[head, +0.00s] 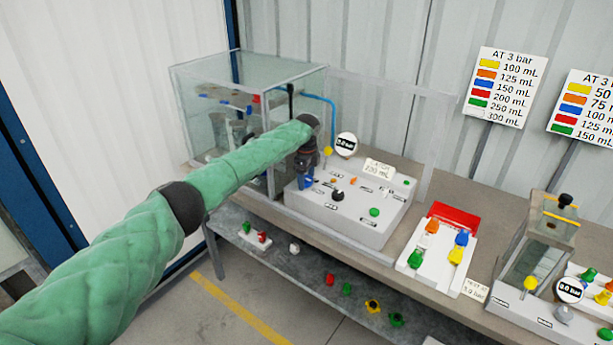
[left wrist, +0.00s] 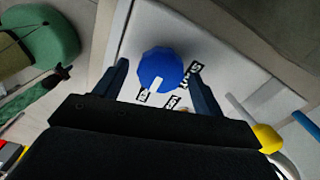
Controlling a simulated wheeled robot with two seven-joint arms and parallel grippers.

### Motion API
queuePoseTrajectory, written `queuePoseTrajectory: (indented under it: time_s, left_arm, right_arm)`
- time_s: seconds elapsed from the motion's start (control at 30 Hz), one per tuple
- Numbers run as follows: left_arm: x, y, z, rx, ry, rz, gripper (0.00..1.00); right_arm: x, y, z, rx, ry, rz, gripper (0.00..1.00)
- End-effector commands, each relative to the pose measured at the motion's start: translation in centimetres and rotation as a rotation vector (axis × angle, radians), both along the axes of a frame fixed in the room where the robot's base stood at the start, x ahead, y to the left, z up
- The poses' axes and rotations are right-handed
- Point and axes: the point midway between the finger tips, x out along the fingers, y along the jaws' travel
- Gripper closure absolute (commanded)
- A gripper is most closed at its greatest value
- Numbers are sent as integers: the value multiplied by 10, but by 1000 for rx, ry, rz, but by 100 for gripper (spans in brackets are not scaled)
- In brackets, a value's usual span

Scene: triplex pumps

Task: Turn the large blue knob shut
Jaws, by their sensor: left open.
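The large blue knob (left wrist: 160,68) sits on the white control panel, with a white pointer mark on its near side. In the left wrist view it lies between the two dark fingers of my left gripper (left wrist: 155,70), with a visible gap on both sides. The fingers are open. In the head view my left gripper (head: 306,162) hangs over the left part of the white panel box (head: 350,225), and a bit of the blue knob (head: 308,182) shows just under it. My right gripper is in neither view.
A glass tank (head: 225,110) stands behind and left of my gripper. A yellow knob (head: 328,152) and a round gauge (head: 346,144) are close on the right. A black knob (head: 337,195) and a green button (head: 374,212) are on the same panel.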

Motion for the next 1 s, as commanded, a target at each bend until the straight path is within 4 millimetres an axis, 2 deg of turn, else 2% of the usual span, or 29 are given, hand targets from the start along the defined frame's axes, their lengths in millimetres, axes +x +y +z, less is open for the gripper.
queuePoseTrajectory:
  time_s: [0.17,0.3,0.4,0.73,1.0]
  left_arm:
    - [0,0,0,0,0,0,32]
    - [0,0,0,0,0,0,60]
    - [0,0,0,0,0,0,75]
    - [0,-1,0,-1,0,46,75]
    - [1,-2,0,-4,1,216,75]
  right_arm:
    - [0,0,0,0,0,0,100]
    - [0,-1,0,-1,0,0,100]
    - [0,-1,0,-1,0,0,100]
    - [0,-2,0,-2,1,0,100]
    - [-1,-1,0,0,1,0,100]
